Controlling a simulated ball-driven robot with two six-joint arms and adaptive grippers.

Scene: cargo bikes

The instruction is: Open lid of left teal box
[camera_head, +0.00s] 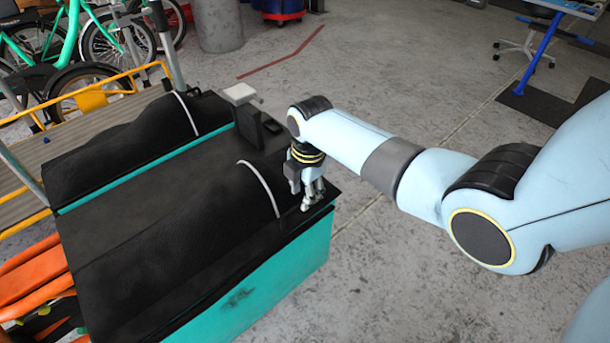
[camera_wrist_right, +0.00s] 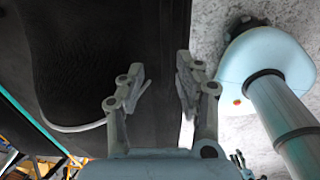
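The teal box (camera_head: 265,293) nearest me has a black padded lid (camera_head: 190,225), which lies closed with a thin pale curved strip across it. A second black lid (camera_head: 120,150) lies farther back, above a teal strip. My right gripper (camera_head: 313,197) points down at the right end of the nearer lid, by its edge. In the right wrist view its two fingers (camera_wrist_right: 160,82) are apart, with dark lid surface behind the gap and nothing held. Whether the fingertips touch the lid is unclear. A small gripper-like part (camera_wrist_right: 238,160), perhaps my left gripper, shows at the bottom right there.
A pale-topped black post (camera_head: 245,110) stands behind the lids. Yellow rails (camera_head: 90,88) and bicycles (camera_head: 120,40) are at back left, orange parts (camera_head: 35,275) at front left. A concrete pillar (camera_head: 217,25) stands behind. Grey floor (camera_head: 400,95) on the right is mostly clear.

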